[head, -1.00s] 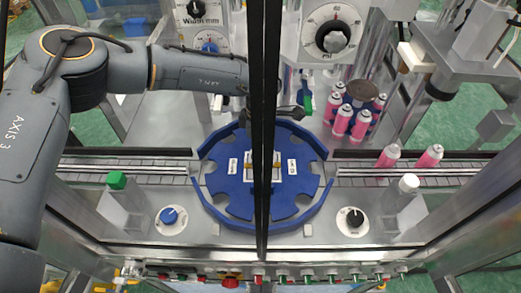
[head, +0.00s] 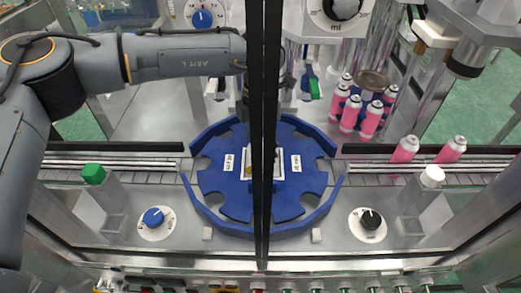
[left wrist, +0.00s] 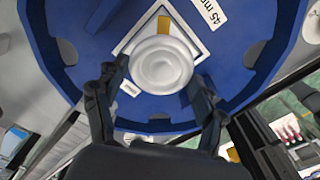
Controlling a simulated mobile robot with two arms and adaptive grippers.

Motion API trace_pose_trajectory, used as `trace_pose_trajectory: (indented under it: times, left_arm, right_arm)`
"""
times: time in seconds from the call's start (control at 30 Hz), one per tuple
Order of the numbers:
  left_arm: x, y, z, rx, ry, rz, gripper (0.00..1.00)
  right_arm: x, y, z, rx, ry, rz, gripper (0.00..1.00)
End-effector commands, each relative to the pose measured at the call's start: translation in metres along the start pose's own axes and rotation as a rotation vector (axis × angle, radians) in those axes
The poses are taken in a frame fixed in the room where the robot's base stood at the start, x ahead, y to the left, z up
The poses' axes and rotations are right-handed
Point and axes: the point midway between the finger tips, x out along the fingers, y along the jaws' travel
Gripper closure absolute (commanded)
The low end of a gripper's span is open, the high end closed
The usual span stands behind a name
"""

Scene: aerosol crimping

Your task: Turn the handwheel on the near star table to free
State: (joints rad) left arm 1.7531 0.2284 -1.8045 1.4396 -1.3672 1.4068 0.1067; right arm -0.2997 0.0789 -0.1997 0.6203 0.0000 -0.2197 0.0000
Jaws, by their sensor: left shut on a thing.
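The near star table (head: 222,180) is a blue notched disc with white labels, inside blue curved guides. Its handwheel (left wrist: 161,64) is a round white knob on a square white plate in the left wrist view. My left gripper (left wrist: 160,78) is shut on the handwheel, with one dark finger on each side of it. In the head view a black upright bar hides most of this gripper and the handwheel; my left arm reaches in above the table from the left. My right gripper is not in view.
The black upright bar (head: 263,215) stands in front of the table. Pink cans (head: 371,119) stand behind right, and two more (head: 405,148) on the right conveyor (head: 350,166). A blue knob (head: 153,217) and a black knob (head: 370,219) sit in front on either side.

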Motion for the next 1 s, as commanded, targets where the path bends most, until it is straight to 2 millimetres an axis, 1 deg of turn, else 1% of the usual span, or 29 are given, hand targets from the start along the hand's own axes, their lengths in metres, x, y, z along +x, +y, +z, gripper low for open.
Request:
trace_pose_trajectory:
  times: [0.03,0.2,0.67,0.7,0.77,0.8,1.0]
  left_arm:
    - [0.0029,0.0000,0.0000,-0.017,-0.001,0.000,0.62]
    - [0.0013,-0.0003,-0.0002,-0.059,0.001,0.000,0.62]
    - [0.0000,-0.0002,-0.0002,-0.077,0.001,-0.001,0.62]
    - [0.0000,-0.0002,-0.0002,-0.077,0.001,-0.001,0.28]
    - [0.0000,-0.0002,-0.0002,-0.076,0.001,-0.001,0.16]
    - [0.0000,-0.0002,-0.0002,-0.076,0.001,-0.001,0.08]
    - [0.0000,-0.0004,-0.0001,-0.074,0.000,0.000,0.08]
  right_arm:
    - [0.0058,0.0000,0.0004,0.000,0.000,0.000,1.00]
    - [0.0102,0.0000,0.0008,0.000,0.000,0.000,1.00]
    - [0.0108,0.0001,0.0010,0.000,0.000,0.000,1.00]
    - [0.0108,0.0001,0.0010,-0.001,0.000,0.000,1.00]
    - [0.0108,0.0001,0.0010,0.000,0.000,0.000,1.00]
    - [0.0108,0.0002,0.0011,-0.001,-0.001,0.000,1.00]
    - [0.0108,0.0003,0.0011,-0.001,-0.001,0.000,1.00]
